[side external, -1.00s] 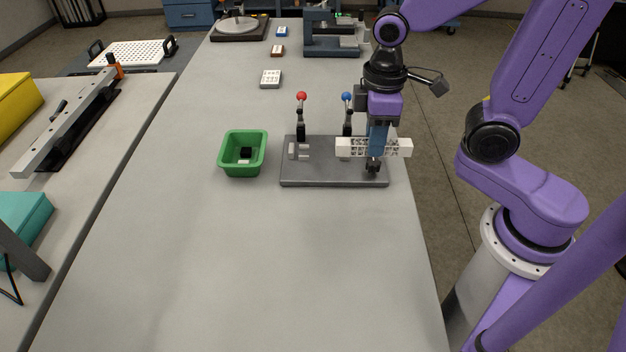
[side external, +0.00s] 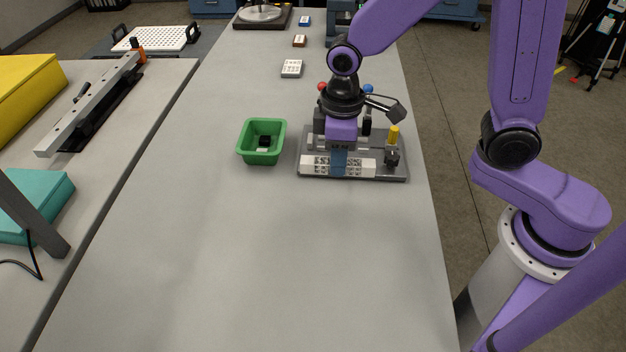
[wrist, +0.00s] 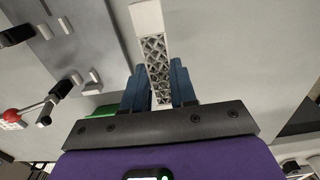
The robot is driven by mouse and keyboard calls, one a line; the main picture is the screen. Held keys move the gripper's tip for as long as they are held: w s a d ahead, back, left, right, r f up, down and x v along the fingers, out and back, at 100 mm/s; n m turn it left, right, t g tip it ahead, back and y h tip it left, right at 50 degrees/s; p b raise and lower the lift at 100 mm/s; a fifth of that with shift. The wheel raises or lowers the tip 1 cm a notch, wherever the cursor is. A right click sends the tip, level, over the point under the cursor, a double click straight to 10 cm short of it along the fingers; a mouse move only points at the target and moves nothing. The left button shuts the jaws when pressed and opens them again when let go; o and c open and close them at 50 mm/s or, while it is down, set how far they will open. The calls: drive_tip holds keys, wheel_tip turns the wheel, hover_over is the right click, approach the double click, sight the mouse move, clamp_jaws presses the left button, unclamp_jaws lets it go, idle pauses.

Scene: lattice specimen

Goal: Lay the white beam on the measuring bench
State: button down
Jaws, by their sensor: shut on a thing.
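The white beam (side external: 313,164) has lattice sides and solid end blocks. My gripper (side external: 339,164) is shut on it near its middle, with the blue fingers on either side. In the side view the beam lies level across the near edge of the grey fixture plate (side external: 390,172); its height above the plate is hard to tell. In the wrist view my gripper (wrist: 158,75) pinches the beam (wrist: 154,48), and one end reaches up the picture. A long pale rail on a black base (side external: 92,103), on the left table, may be the measuring bench.
A teal box (side external: 35,200) and a yellow box (side external: 25,90) flank the rail. The near grey table is clear.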

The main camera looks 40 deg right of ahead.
hover_over(313, 194)
wheel_tip(313, 194, down, 6)
drive_tip(key=shift+f, duration=1.55)
drive_tip(key=shift+f, duration=0.1)
drive_tip(key=c, duration=0.9)
unclamp_jaws()
wheel_tip(313, 194, up, 12)
drive_tip(key=shift+s+r, duration=0.15)
drive_tip(key=shift+r, duration=0.05)
